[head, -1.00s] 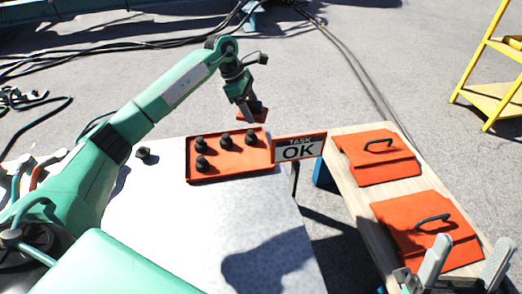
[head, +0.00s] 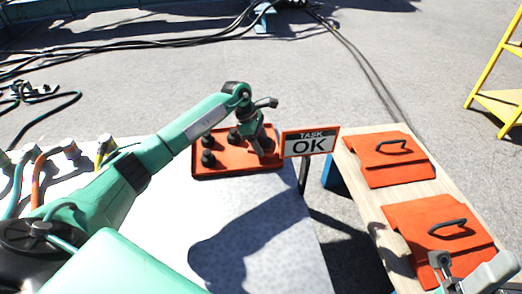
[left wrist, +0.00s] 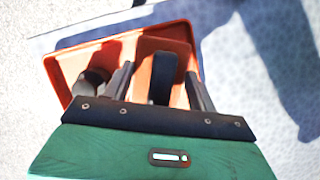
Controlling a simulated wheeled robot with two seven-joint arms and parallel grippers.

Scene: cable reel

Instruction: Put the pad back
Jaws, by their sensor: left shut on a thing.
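The orange tray (head: 205,174) lies on the pale table and holds several pads with black knob-like handles, such as one at its near left (head: 208,158). My left gripper (head: 262,150) is low over the tray's right end. In the left wrist view its fingers (left wrist: 160,90) are shut on the dark handle of a square orange pad (left wrist: 165,46), which lies within the tray's outline. I cannot tell whether the pad touches the tray floor. Another handle (left wrist: 97,78) stands to its left. My right gripper (head: 470,268) is open and empty at the lower right, partly cut off.
A "TASK OK" sign (head: 309,143) stands just right of the tray. Two orange panels with black handles, one far (head: 385,172) and one near (head: 425,215), lie on a wooden bench (head: 355,190). Cable ends (head: 70,152) stand at the table's left. The table's front is clear.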

